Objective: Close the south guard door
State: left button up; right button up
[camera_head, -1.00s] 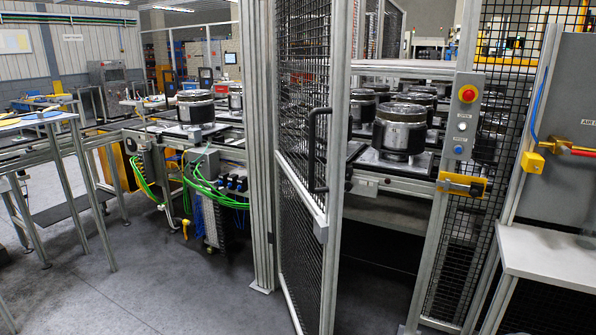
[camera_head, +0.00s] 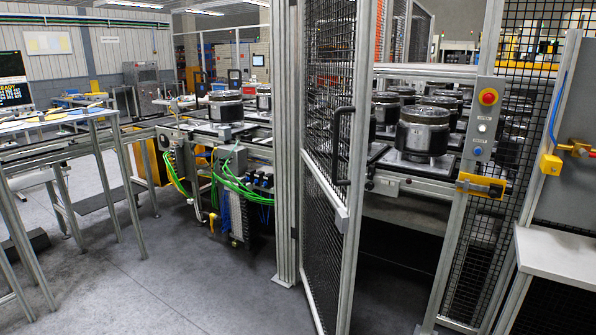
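The guard door (camera_head: 326,190), a black mesh panel in an aluminium frame, stands ajar, swung out toward me from the post (camera_head: 287,150) at its left. It has a black bar handle (camera_head: 338,147) on its free-edge side. A gap shows between its free edge and the right post (camera_head: 470,190). Neither of my grippers is in view.
Behind the gap, dark cylindrical clutch units (camera_head: 422,131) sit on a conveyor. A grey bench (camera_head: 560,258) stands at the right, and a table (camera_head: 60,120) at the left. The grey floor (camera_head: 190,285) before the door is clear.

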aim_at(348, 210)
jog(key=u, duration=0.05)
jog(key=k, duration=0.25)
jog(key=z, duration=0.2)
jog(key=i, duration=0.5)
jog(key=u, duration=0.25)
jog(key=k, duration=0.5)
jog(key=z, duration=0.25)
jog(key=i, duration=0.5)
jog(key=u, duration=0.1)
jog(key=k, duration=0.4)
jog(key=u, duration=0.6)
jog(key=i, duration=0.65)
jog(key=u, duration=0.25)
